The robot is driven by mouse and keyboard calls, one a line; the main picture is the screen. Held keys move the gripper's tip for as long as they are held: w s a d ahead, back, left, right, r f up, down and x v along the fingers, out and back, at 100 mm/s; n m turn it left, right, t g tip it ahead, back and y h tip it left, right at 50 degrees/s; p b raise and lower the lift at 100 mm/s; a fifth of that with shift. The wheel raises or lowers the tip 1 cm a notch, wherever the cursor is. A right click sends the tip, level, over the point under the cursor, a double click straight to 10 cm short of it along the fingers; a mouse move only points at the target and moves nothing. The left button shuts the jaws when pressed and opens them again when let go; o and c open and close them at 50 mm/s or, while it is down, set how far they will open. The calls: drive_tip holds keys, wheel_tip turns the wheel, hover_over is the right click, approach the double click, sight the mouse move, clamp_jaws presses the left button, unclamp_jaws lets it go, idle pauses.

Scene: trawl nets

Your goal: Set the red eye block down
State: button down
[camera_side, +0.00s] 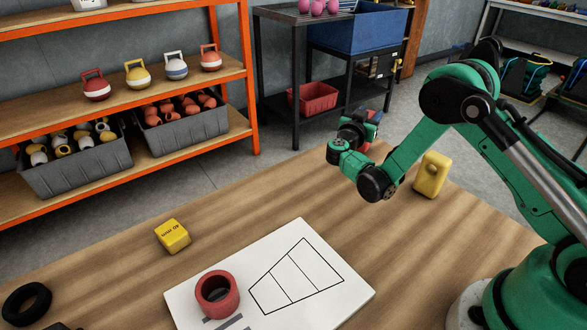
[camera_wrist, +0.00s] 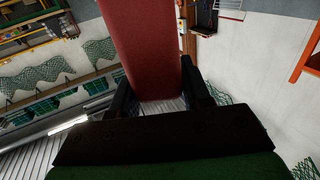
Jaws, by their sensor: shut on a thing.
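The red eye block (camera_wrist: 150,45) is a long red piece between the two dark fingers of my gripper (camera_wrist: 158,92) in the wrist view. Its far end runs out of the top of that picture. In the side view only a little of the red block (camera_side: 376,116) shows beside my gripper (camera_side: 358,128). The gripper is shut on it and holds it up near the far edge of the wooden table (camera_side: 330,195). The dark gripper and the wrist hide most of the block there, and any eye hole is not clear.
A white board (camera_side: 345,285) with a black outline lies on the table, with a red ring (camera_side: 231,300) on it. A yellow block (camera_side: 172,237), a yellow piece (camera_side: 432,175) and a black ring (camera_side: 40,295) stand around it. Bare wood lies between board and far edge.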

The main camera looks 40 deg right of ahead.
drive_tip(key=shift+f, duration=0.25)
drive_tip(key=shift+f, duration=0.1)
drive_tip(key=shift+c, duration=2.1)
unclamp_jaws()
